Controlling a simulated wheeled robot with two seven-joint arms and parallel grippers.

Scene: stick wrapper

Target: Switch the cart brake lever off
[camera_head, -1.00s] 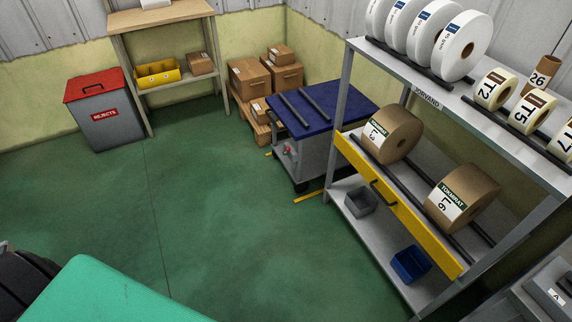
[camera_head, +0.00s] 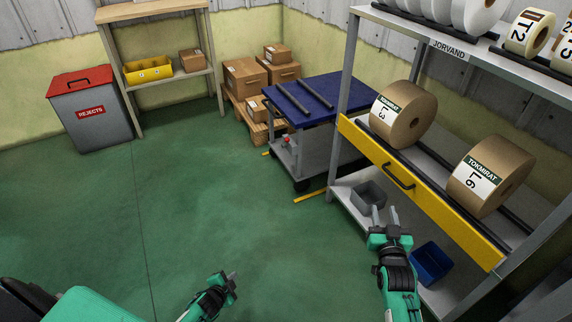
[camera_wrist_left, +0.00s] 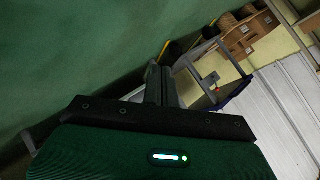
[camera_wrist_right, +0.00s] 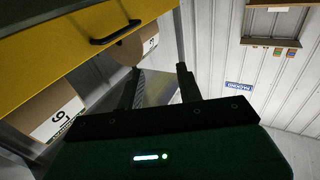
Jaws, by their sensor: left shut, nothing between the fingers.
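The cart (camera_head: 338,92) has a blue top and a grey frame and stands in the middle distance beside the shelf rack. A small red part, apparently the brake lever (camera_head: 287,141), shows at its near left corner; its setting is too small to tell. The cart's frame also shows in the left wrist view (camera_wrist_left: 238,68), with a red spot near its corner. My left gripper (camera_head: 233,276) is shut and empty, low over the floor and well short of the cart. My right gripper (camera_head: 384,212) is open and empty in front of the rack's lower shelf.
The rack's yellow drawer front (camera_head: 420,195) and lower shelf, with a grey bin (camera_head: 368,193) and a blue bin (camera_head: 431,262), are close to my right gripper. Boxes (camera_head: 246,78) stand behind the cart. A red-lidded rejects bin (camera_head: 90,115) stands left. Green floor between is clear.

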